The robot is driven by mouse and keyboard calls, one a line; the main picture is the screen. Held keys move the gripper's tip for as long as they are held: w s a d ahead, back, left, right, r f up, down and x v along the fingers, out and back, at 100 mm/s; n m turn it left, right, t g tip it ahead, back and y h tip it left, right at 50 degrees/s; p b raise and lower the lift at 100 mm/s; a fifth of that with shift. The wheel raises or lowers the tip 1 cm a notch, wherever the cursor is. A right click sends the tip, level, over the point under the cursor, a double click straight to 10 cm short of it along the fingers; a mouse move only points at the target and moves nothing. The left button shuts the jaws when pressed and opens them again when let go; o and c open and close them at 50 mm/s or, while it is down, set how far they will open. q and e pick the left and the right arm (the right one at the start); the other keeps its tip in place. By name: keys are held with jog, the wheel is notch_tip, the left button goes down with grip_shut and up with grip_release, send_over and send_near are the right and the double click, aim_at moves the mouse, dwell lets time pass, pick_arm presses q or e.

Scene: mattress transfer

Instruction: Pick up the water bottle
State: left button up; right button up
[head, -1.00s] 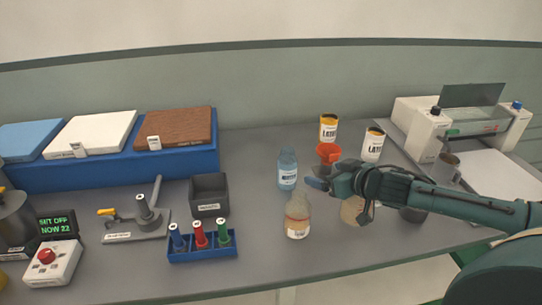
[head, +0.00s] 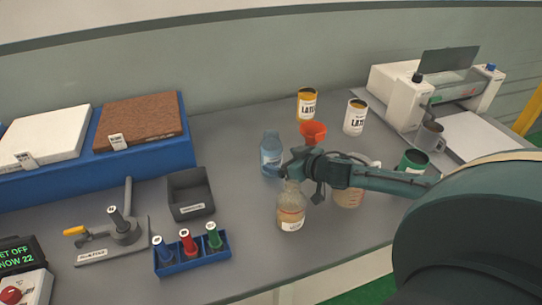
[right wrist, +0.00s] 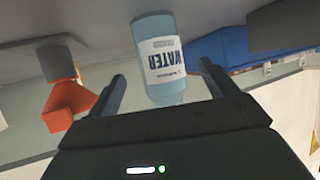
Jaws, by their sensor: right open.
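The water bottle (head: 270,153) is a clear blue bottle with a white label, standing upright on the grey table. In the right wrist view the bottle (right wrist: 157,58), labelled WATER, shows between the finger lines and beyond the tips. My right gripper (head: 292,162) is open and empty, just right of the bottle in the head view. In the right wrist view my right gripper (right wrist: 163,78) has its two fingers spread wide. I cannot tell whether a finger touches the bottle. My left gripper is not in view.
A bottle with amber liquid (head: 291,208) stands in front of the water bottle. A red-orange funnel (head: 313,131) is behind to the right. A dark grey bin (head: 189,193) stands left. Latex cans (head: 307,104) are at the back.

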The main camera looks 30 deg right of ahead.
aim_at(271, 156)
jog(key=shift+p+x, duration=0.3)
jog(key=shift+x, duration=2.8)
jog(key=shift+r, duration=0.1)
jog(key=c, duration=1.3)
jog(key=shift+w+r, duration=0.1)
jog(key=shift+r, duration=0.05)
jog(key=shift+r, duration=4.8)
jog(key=shift+r, duration=0.15)
